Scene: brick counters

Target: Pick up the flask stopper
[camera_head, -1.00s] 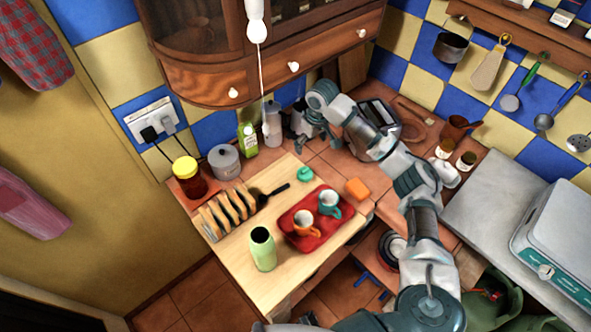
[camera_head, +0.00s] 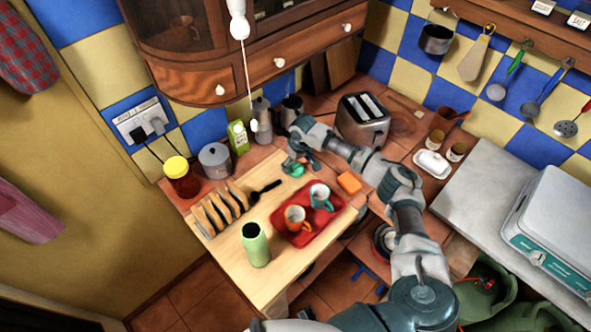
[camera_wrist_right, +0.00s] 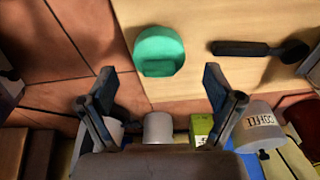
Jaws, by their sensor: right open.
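The flask stopper is a small teal-green cap (camera_head: 297,171) on the far right part of the wooden board (camera_head: 240,268). It also shows in the right wrist view (camera_wrist_right: 159,52), near the board's edge, just beyond the gap between the fingertips. The light green flask (camera_head: 256,246) stands upright at the board's near side. My right gripper (camera_head: 301,163) is open and empty, above and close to the stopper, partly covering it in the head view. In the wrist view its two fingers (camera_wrist_right: 158,82) are wide apart. My left gripper is not in view.
A red tray (camera_head: 283,234) with two mugs stands on the board near the stopper. An orange block (camera_head: 349,182) lies to the right. Jars and a green carton (camera_head: 238,137) stand behind.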

